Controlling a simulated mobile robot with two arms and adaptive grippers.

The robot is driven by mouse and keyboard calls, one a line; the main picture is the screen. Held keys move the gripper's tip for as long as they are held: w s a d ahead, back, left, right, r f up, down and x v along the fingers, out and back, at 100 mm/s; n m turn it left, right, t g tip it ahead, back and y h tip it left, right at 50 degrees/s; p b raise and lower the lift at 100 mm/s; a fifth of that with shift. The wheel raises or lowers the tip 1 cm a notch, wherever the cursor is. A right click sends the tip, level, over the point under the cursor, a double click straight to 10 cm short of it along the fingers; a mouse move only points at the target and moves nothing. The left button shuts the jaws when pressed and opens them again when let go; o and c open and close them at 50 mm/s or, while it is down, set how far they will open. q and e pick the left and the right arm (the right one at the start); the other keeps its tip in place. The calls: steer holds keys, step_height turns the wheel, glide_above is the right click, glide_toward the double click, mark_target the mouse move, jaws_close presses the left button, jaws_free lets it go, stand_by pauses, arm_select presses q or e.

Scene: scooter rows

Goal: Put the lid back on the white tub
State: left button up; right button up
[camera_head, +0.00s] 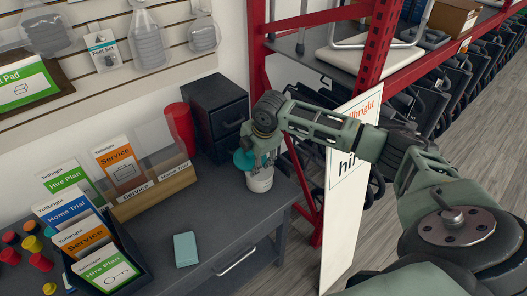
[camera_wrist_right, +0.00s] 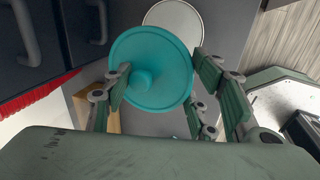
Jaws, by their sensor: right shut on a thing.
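The teal round lid (camera_wrist_right: 165,62) with a knob is between the fingers of my right gripper (camera_wrist_right: 160,82), which is shut on it. In the head view the lid (camera_head: 243,160) shows just under my right gripper (camera_head: 258,152), at the upper left of the white tub (camera_head: 260,181). The tub stands upright on the dark desk near its right end. In the wrist view the pale round top of the tub (camera_wrist_right: 178,16) shows beyond the lid, partly covered by it, so the two look offset. The gap in height is hard to tell. My left gripper is not in view.
A black drawer unit (camera_head: 217,105) and a red cup (camera_head: 179,128) stand behind the tub. A wooden card holder (camera_head: 150,193) and a leaflet box (camera_head: 125,255) are to the left. A teal block (camera_head: 185,249) lies on the desk (camera_head: 222,225). A white sign (camera_head: 345,200) stands right.

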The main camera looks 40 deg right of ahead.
mark_target(260, 171)
steer(key=d, duration=0.1)
steer(key=d+n, duration=0.1)
steer(key=d, duration=0.1)
steer(key=shift+f, duration=0.4)
steer(key=shift+d+f, duration=0.2)
steer(key=shift+d, duration=0.2)
steer(key=shift+f+b, duration=0.6)
steer(key=shift+b, duration=0.05)
step_height(260, 171, down, 3)
steer(key=b, duration=0.3)
steer(key=shift+r, duration=0.1)
steer(key=shift+f+b, duration=0.45)
steer(key=shift+f, duration=0.4)
steer(key=shift+s+a+f, duration=0.1)
steer(key=shift+s+f, duration=0.05)
steer(key=shift+f, duration=0.1)
steer(key=shift+f, duration=0.1)
steer(key=shift+w+p, duration=0.3)
steer(key=shift+w, duration=0.5)
steer(key=shift+w+a+f, duration=0.1)
steer(key=shift+w+f, duration=0.15)
steer(key=shift+w, duration=0.1)
steer(key=shift+c, duration=0.4)
